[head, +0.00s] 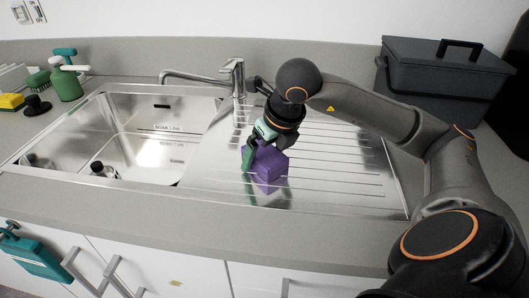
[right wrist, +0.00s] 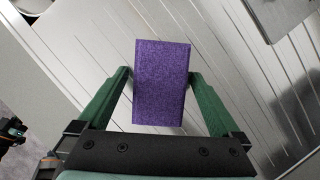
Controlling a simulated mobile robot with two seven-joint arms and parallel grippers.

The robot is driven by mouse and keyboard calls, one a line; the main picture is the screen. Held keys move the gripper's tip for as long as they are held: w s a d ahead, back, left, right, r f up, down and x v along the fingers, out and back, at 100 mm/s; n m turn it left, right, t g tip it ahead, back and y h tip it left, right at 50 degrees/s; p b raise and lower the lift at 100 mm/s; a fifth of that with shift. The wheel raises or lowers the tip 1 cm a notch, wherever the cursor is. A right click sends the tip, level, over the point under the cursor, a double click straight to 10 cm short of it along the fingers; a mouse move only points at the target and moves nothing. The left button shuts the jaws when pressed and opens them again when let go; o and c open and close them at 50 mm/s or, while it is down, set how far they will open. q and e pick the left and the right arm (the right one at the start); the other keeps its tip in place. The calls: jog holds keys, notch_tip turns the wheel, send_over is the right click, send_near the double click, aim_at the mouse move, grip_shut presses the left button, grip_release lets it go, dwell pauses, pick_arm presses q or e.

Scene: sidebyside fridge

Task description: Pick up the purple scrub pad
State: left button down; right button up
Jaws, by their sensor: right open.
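The purple scrub pad (head: 270,168) is a block on the ribbed metal drainboard, right of the sink basins. In the right wrist view the pad (right wrist: 161,85) fills the middle, between the two green fingers. My right gripper (head: 257,155) reaches down at the pad from above and behind. It is open, with one finger (right wrist: 158,76) on each side of the pad. Whether the fingers touch it cannot be told.
The steel sink (head: 150,150) lies left of the pad, with the tap (head: 215,80) behind. A dark toolbox (head: 440,75) stands at the back right. A green spray bottle (head: 67,80), brushes and a yellow sponge (head: 11,101) sit at the far left. The drainboard around the pad is clear.

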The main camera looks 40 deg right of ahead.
jog(key=shift+f, duration=0.15)
jog(key=shift+c, duration=0.4)
jog(key=c, duration=1.3)
